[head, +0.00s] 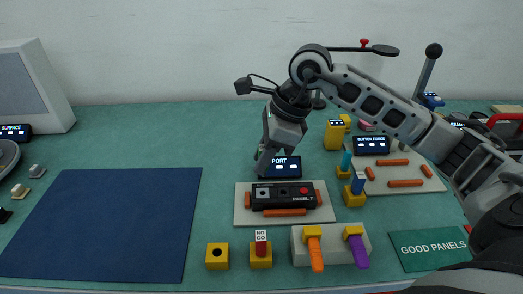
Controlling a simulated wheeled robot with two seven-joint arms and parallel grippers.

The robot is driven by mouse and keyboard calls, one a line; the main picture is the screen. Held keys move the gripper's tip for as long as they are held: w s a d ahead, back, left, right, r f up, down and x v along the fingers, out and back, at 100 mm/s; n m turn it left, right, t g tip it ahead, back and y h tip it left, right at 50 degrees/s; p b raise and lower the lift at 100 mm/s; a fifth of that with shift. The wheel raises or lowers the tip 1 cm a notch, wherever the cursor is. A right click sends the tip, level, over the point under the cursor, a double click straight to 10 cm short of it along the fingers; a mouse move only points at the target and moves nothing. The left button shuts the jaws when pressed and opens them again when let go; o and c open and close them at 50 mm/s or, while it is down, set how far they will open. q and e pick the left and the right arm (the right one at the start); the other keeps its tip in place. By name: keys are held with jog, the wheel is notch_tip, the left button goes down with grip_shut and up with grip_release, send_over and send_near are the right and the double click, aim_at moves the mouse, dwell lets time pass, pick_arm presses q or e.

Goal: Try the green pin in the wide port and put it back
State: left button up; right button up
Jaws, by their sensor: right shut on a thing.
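My right gripper (263,162) points down just behind the panel marked PANEL 7 (284,195), in front of the PORT display (283,167). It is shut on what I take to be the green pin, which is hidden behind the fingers. The black panel lies on a pale board (243,216) and has round ports on its face; I cannot tell which is the wide one. A yellow block (217,256) with an empty dark hole stands at the front. Beside it, a red NO GO pin (261,243) stands in another yellow block (261,261). My left gripper is not in view.
A grey stand (331,249) with orange and purple handles is at the front right. A green GOOD PANELS mat (430,249) is at the right. The navy mat (105,225) on the left is clear.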

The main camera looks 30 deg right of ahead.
jog(key=shift+f+b, duration=1.1)
jog(key=shift+f, duration=0.8)
jog(key=shift+w+f+b, duration=0.1)
jog(key=shift+f+b, duration=0.4)
jog(key=shift+b, duration=0.05)
pick_arm(q)
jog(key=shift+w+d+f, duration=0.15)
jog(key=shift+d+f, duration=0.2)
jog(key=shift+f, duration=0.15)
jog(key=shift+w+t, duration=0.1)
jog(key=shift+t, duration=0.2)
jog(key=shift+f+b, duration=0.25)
jog(key=shift+b, duration=0.05)
